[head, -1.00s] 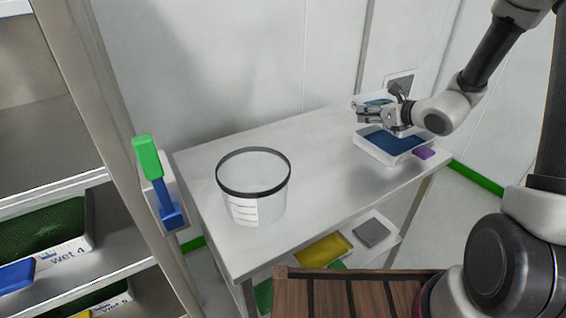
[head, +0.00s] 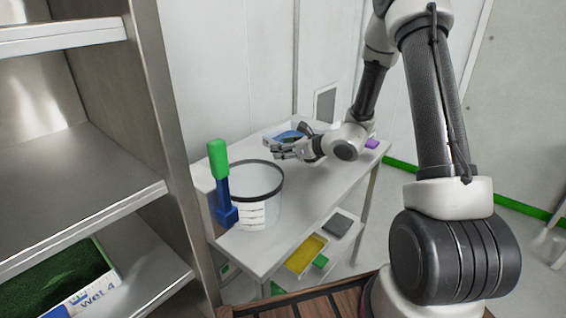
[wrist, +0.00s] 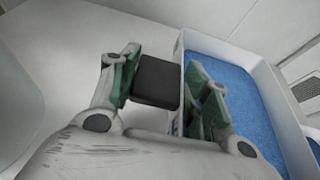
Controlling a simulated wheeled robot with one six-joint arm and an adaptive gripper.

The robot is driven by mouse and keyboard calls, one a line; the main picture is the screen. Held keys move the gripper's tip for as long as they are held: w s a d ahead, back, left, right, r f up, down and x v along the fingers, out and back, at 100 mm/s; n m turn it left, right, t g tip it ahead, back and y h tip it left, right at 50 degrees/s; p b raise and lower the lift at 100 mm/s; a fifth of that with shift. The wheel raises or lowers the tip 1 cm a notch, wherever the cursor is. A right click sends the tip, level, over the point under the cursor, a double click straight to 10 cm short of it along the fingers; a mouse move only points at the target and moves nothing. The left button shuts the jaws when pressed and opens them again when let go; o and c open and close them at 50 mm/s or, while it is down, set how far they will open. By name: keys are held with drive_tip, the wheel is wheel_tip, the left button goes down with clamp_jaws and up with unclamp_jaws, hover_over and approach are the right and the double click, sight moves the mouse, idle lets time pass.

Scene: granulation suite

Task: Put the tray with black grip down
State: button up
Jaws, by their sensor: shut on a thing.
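My gripper (head: 284,152) is over the back part of the white table (head: 312,182). In the wrist view, my gripper (wrist: 160,92) has its fingers closed on either side of the black grip (wrist: 156,80). The grip is on a white-walled tray (wrist: 266,72) holding blue granules. In the head view the tray (head: 268,139) is partly hidden behind my gripper and wrist. I cannot tell whether its base touches the table.
A clear bucket (head: 262,212) with a dark rim stands left of my gripper. A green-handled blue scoop (head: 219,160) is by the shelf rack (head: 150,195). A purple grip (head: 372,143) shows behind my wrist. A yellow tray (head: 305,256) is on the lower shelf.

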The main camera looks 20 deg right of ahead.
drive_tip(key=shift+f, duration=2.4)
drive_tip(key=o, duration=1.3)
drive_tip(key=shift+f, duration=0.1)
drive_tip(key=shift+c, duration=0.2)
